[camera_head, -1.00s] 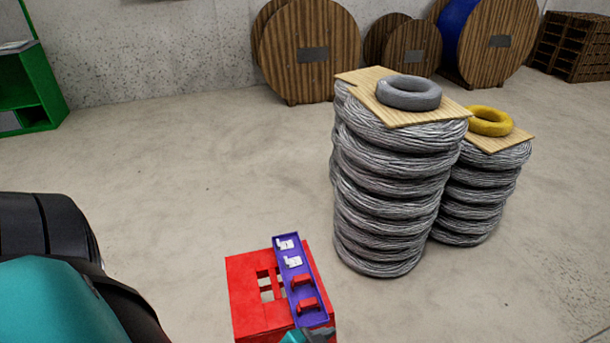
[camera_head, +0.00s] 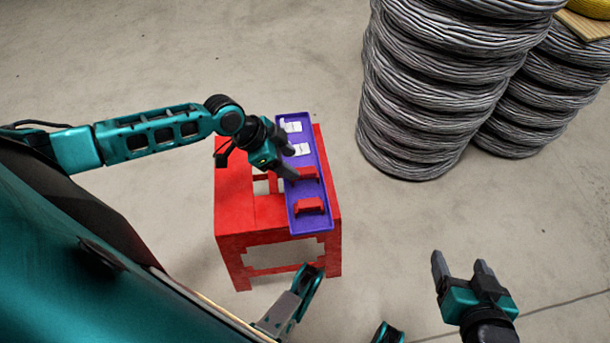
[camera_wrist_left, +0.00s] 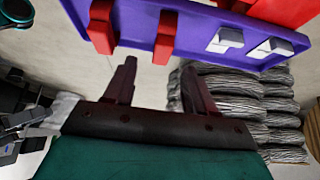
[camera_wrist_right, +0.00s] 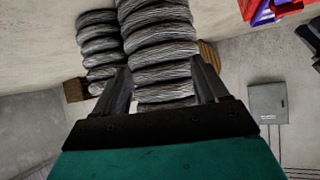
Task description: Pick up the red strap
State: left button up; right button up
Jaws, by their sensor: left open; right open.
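Two red straps lie in a purple-blue tray (camera_head: 317,170), one nearer the middle (camera_head: 306,173) and one near the front end (camera_head: 310,206). They also show at the upper left of the left wrist view (camera_wrist_left: 102,26), (camera_wrist_left: 165,38). My left gripper (camera_head: 286,153) is open and empty, at the tray's left side close to the white items and the middle red strap. In its wrist view the fingers are apart below the tray edge, with nothing between them. My right gripper (camera_head: 460,262) is open and empty over the floor, right of the stool.
The tray rests on a red stool (camera_head: 232,205) with cut-outs in its top. Two white items (camera_head: 291,127), (camera_head: 299,149) lie in the tray's far half. Stacks of grey cable coils (camera_head: 425,100) stand at the back right. The floor between stool and right gripper is clear.

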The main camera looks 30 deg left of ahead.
aim_at(304, 170)
pick_arm(q)
jog(key=x, duration=0.3)
jog(key=shift+b, duration=0.4)
jog(key=shift+w+d+f, duration=0.15)
jog(key=shift+d+f, duration=0.15)
jog(key=shift+f, duration=0.2)
jog(key=b+x, duration=0.2)
jog(key=x, duration=0.1)
jog(key=shift+w+d+f, duration=0.1)
jog(key=shift+w+f, duration=0.15)
jog(key=shift+w, duration=0.05)
jog(key=shift+w+d+f+b, duration=0.15)
jog(key=shift+f+b, duration=0.15)
jog(key=shift+b, duration=0.1)
jog(key=shift+w+d+f, duration=0.1)
jog(key=c, duration=1)
pick_arm(e)
jog(key=shift+w+a+f, duration=0.15)
jog(key=shift+a+f, duration=0.45)
jog(key=shift+f, duration=0.35)
